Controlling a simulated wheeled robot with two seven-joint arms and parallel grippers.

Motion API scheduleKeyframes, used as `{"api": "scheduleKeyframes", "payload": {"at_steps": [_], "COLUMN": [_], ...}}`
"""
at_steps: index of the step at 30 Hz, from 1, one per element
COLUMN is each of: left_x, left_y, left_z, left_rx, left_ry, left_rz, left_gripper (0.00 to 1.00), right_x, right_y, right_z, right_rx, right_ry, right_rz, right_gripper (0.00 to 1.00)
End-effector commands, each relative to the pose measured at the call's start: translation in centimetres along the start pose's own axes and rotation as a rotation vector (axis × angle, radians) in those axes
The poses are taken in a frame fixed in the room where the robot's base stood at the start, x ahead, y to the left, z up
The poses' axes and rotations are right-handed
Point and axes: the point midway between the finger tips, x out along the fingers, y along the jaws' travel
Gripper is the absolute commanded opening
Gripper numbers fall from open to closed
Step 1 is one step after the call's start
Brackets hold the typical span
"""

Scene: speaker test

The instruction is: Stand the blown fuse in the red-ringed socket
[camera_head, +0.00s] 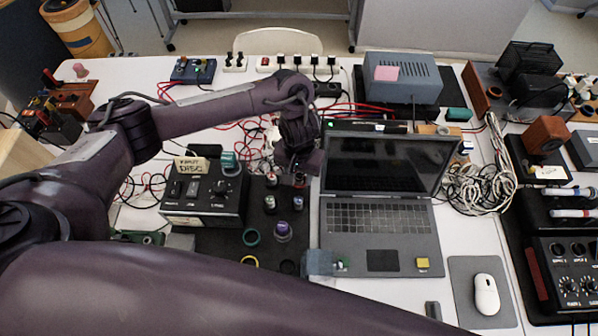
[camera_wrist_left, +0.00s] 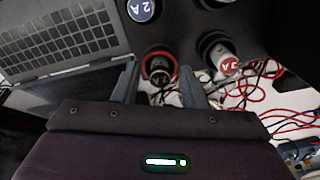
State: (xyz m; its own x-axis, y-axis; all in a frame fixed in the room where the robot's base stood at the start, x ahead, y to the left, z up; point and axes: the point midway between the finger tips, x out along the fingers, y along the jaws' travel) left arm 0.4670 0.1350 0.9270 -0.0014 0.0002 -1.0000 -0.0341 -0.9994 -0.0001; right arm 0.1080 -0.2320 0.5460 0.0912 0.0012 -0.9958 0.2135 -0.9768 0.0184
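My left gripper (camera_head: 298,172) is low over the dark fuse board, beside the laptop. In the left wrist view its two fingers (camera_wrist_left: 160,84) are apart, with a gap on each side of a dark-topped fuse (camera_wrist_left: 160,76). That fuse appears to stand in the red-ringed socket (camera_wrist_left: 158,58); its seating is partly hidden. Whether it is the blown one I cannot tell. A blue-topped fuse marked 2 A (camera_wrist_left: 142,8) and a red-topped one (camera_wrist_left: 229,66) stand nearby. A purple-topped fuse (camera_head: 283,230) stands nearer the front. My right gripper is not in view.
The open laptop (camera_head: 385,215) is close on the right. A black control box (camera_head: 205,195) with a paper sign is on the left. An empty teal ring (camera_head: 251,237) and a yellow ring (camera_head: 250,261) are in front. Red cables lie behind.

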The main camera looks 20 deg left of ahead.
Motion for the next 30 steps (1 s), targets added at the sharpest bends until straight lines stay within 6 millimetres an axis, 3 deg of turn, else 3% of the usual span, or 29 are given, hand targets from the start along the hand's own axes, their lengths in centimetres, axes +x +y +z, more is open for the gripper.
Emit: {"api": "scheduleKeyframes", "payload": {"at_steps": [11,24,30], "left_x": [-0.6,-9.7,-12.1], "left_y": [0.0,0.0,0.0], "left_z": [-0.1,-0.2,-0.1], "left_rx": [0.000,0.002,0.001], "left_ry": [0.003,0.007,0.004], "left_rz": [0.000,-0.001,0.000], "left_gripper": [0.40,0.40,0.40], "right_x": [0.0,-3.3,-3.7], "right_y": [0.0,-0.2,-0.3], "right_z": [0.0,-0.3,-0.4], "right_rx": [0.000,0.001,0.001], "right_ry": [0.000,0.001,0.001], "right_rz": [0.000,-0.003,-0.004], "right_gripper": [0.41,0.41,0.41]}}
